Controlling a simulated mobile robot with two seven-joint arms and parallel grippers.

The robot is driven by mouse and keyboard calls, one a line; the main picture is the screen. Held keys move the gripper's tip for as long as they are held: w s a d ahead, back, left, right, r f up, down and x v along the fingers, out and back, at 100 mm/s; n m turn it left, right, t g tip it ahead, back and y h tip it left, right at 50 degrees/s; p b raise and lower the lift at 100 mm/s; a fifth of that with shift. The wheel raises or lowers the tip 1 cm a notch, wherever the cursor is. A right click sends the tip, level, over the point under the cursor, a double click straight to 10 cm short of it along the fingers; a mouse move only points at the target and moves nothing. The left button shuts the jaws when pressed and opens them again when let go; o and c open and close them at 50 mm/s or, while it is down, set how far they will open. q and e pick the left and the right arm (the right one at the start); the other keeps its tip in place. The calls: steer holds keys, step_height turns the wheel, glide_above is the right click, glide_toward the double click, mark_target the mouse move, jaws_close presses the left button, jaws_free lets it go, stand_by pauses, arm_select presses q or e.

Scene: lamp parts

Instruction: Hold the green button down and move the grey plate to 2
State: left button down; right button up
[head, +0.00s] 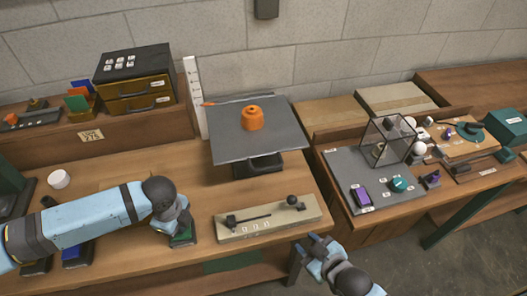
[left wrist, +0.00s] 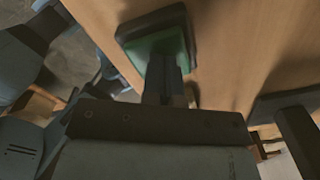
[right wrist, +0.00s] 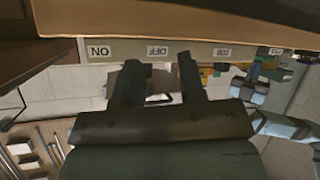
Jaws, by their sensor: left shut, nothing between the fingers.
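The grey plate (head: 230,148) is raised on a dark base (head: 258,166), with an orange weight-like object (head: 252,118) on top. A white upright scale (head: 194,95) stands at its left; an orange pointer (head: 210,103) lies by the plate's edge, but its exact reading is too small to tell. The green button (head: 182,240) is in a dark housing at the table front. My left gripper (head: 184,228) is shut, its tips on or just over the button; they also show in the left wrist view (left wrist: 168,65). My right gripper (head: 310,243) is open and empty beside the lever board.
A drawer box (head: 140,85) stands back left. A white cup (head: 59,179) is at left. The right table holds a clear case (head: 388,140).

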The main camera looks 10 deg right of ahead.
steer(key=w+r+n+t+y, duration=0.1)
steer(key=w+r+n+t, duration=0.1)
steer(key=w+r+n, duration=0.5)
steer(key=n+t+y, duration=0.1)
steer(key=n+y, duration=0.1)
steer(key=n, duration=0.6)
glide_toward(269, 169)
steer(key=x, duration=1)
steer(key=shift+w+f, duration=0.15)
steer(key=shift+c, duration=0.5)
jaws_close()
